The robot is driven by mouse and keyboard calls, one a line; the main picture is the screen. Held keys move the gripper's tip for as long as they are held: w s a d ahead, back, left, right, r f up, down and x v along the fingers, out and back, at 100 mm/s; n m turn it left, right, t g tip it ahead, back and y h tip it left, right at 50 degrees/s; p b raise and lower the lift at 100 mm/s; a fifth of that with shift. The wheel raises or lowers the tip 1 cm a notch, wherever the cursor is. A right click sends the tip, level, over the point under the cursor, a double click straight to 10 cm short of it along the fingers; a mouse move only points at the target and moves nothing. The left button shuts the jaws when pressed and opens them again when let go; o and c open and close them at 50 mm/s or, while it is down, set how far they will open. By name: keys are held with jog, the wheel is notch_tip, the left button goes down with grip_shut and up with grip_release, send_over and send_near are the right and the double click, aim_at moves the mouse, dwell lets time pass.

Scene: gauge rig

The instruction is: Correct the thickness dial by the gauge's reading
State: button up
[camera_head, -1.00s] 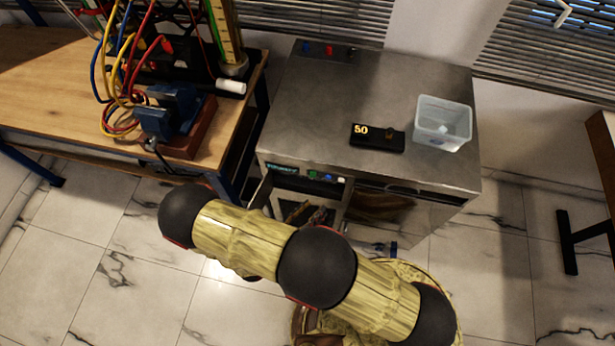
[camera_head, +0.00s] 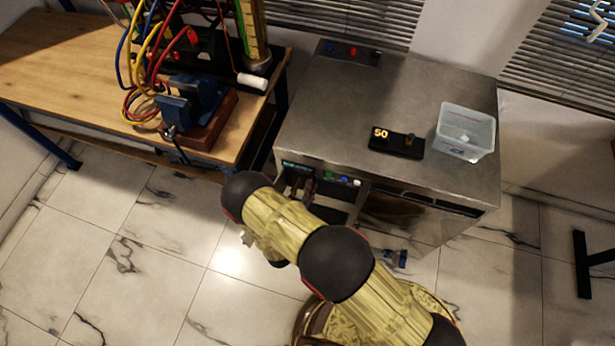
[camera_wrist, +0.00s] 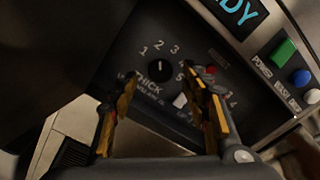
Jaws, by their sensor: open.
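In the wrist view the thickness dial (camera_wrist: 160,71) is a round black knob with a white mark, on a dark panel lettered THICK. The mark points up, roughly towards the 2; some numbers on its right are hidden by a finger. My gripper (camera_wrist: 160,82) is open, its yellow-edged fingers on either side of the dial in the picture; I see no contact. In the head view my gripper (camera_head: 303,186) is at the cabinet's front panel. A tall yellow-green scale (camera_head: 251,35), possibly the gauge, stands at the back left; its reading is too small to tell.
A metal cabinet (camera_head: 345,110) carries a black box (camera_head: 397,143) showing what looks like 50, and a clear bin (camera_head: 465,132). The wrist view shows a red button (camera_wrist: 211,70) and a green button (camera_wrist: 284,53). A blue vise (camera_head: 190,105) stands on the wooden bench.

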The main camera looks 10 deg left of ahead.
jog(key=shift+w+d, duration=0.1)
jog(key=shift+w, duration=1.5)
jog(key=shift+c, duration=0.7)
jog(key=c, duration=1)
jog(key=shift+m+b, duration=0.3)
jog(key=shift+c, duration=0.2)
jog(key=m, duration=0.3)
jog(key=shift+b, duration=0.35)
jog(key=shift+m+b, duration=0.4)
jog(key=shift+m, duration=1.6)
